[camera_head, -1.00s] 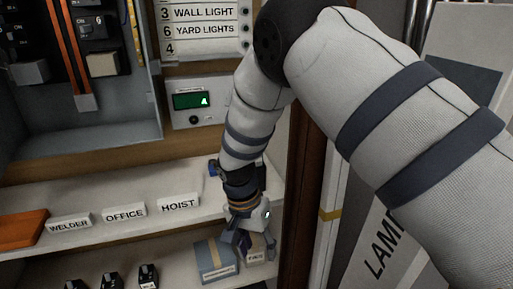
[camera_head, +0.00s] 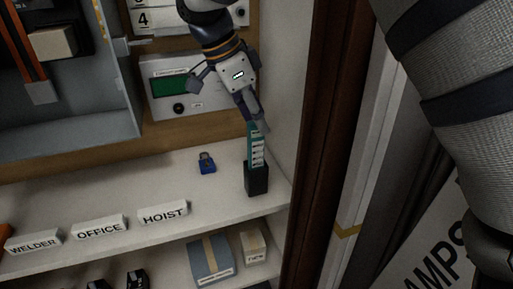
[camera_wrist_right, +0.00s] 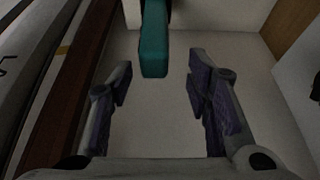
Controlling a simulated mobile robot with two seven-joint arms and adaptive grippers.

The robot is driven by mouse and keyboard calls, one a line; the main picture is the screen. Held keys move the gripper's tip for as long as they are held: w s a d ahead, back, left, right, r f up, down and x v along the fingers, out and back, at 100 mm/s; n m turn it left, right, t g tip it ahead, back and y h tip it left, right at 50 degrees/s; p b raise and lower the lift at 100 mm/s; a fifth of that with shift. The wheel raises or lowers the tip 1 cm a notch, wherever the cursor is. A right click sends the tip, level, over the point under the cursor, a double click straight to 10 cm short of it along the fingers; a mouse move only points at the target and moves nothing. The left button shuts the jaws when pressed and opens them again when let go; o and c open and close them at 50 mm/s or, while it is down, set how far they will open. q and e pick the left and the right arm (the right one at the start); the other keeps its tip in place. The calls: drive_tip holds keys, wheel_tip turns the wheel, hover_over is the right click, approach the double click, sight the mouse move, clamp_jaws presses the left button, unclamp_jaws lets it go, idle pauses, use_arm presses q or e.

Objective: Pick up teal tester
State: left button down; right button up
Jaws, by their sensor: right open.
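The teal tester (camera_head: 257,148) stands upright in a black holder (camera_head: 256,180) at the right end of the upper shelf. It has pale markings on its front. My right gripper (camera_head: 228,102) is above it and to its left in the head view, with its fingers spread and nothing held. One finger overlaps the top of the tester there; I cannot tell whether they touch. In the right wrist view, the teal tester (camera_wrist_right: 154,45) shows between and beyond the open fingers of my right gripper (camera_wrist_right: 158,82). My left gripper is out of view.
A blue padlock (camera_head: 207,163) lies left of the holder. Labels WELDER, OFFICE and HOIST (camera_head: 163,213) line the shelf's front edge. A panel with a green screen (camera_head: 170,88) is behind the gripper. A brown post (camera_head: 315,150) stands close on the right.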

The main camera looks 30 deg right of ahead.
sight(262, 137)
drive_tip(key=x, duration=0.3)
drive_tip(key=a+x, duration=0.1)
drive_tip(key=shift+s+d+f, duration=0.15)
drive_tip(key=shift+s+f, duration=0.15)
drive_tip(key=shift+f, duration=0.1)
drive_tip(key=shift+d+f, duration=0.15)
drive_tip(key=shift+f, duration=0.2)
clamp_jaws()
